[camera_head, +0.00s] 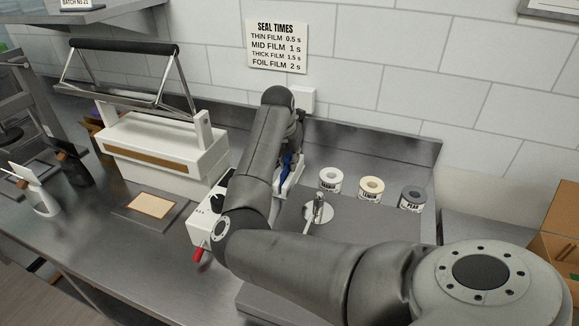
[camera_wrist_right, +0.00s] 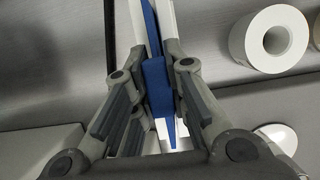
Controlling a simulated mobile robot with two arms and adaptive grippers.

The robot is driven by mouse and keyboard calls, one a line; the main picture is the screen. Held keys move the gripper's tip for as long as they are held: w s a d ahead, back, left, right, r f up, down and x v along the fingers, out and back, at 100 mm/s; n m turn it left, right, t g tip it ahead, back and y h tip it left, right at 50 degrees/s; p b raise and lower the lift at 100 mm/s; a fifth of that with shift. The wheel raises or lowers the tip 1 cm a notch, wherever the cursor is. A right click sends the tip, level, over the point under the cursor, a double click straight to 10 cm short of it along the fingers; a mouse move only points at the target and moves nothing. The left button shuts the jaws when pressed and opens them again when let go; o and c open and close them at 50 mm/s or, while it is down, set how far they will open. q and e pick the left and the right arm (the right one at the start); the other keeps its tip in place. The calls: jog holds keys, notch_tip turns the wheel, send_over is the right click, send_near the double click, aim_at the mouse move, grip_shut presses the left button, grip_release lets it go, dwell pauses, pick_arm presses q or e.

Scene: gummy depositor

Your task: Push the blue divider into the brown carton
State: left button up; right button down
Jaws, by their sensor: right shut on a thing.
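My right gripper (camera_head: 284,175) is mostly hidden behind its own arm in the head view, low over the steel counter. The wrist view shows its fingers on both sides of a blue piece (camera_wrist_right: 155,85), which I take for the blue divider; it is shut on it. A bit of blue (camera_head: 286,161) also shows in the head view, beside white strips. My left gripper is not in view.
A white heat sealer (camera_head: 165,160) with a raised black-handled frame stands on the left. A white box with a red-tipped lever (camera_head: 207,215) is in front. Several labelled rolls (camera_head: 371,187) and a round white disc (camera_head: 318,212) are right of the gripper. A tiled wall closes the back.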

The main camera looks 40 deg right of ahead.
jog(key=shift+r, duration=0.1)
jog(key=shift+r+p, duration=2.05)
jog(key=shift+r, duration=2.9)
jog(key=c, duration=2.1)
grip_release()
jog(key=shift+f, duration=0.1)
grip_shut()
jog(key=shift+f, duration=0.1)
notch_tip(320, 180, down, 7)
jog(key=b, duration=0.3)
jog(key=shift+f, duration=0.1)
